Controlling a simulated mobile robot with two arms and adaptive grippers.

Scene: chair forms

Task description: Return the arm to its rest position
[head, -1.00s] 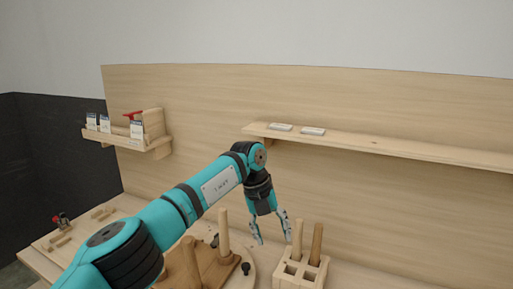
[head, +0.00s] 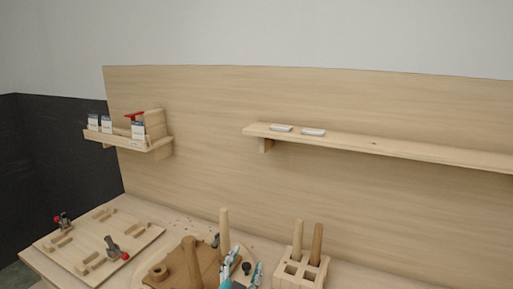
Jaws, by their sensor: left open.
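My left gripper (head: 242,271) shows low in the head view, at the bottom edge, with its teal wrist mostly cut off by the frame. Its fingers are spread and I see nothing between them. It sits in front of the round board with wooden parts (head: 182,264) and left of the peg block (head: 290,273). The rest of my left arm is out of view. My right gripper is not in view.
The peg block holds two upright wooden legs (head: 317,243). A flat jig board (head: 98,240) with red-handled clamps lies at left. A small wall shelf (head: 130,139) holds boxes. A long shelf (head: 400,150) runs at right. The air above the table is clear.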

